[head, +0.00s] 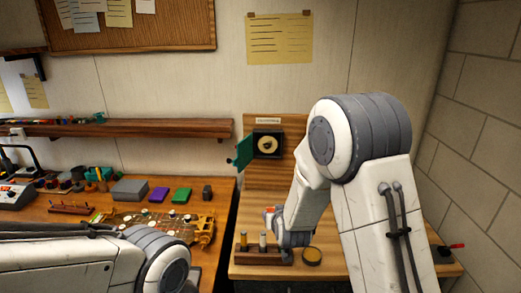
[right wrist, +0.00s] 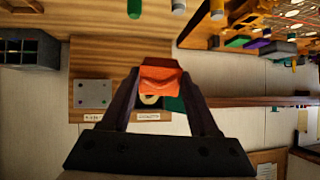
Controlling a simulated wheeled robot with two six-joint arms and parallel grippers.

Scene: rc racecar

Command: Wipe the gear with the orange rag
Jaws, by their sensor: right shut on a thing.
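The orange rag (right wrist: 160,80) is pinched between the fingertips of my right gripper (right wrist: 160,76) in the right wrist view. In the right wrist view the gear (right wrist: 150,100) is mostly covered by the rag; the two look apart. My left gripper is out of view.
A cluttered workbench (head: 120,200) with a circuit board and small blocks is at left. A shelf (head: 120,128) runs along the wall.

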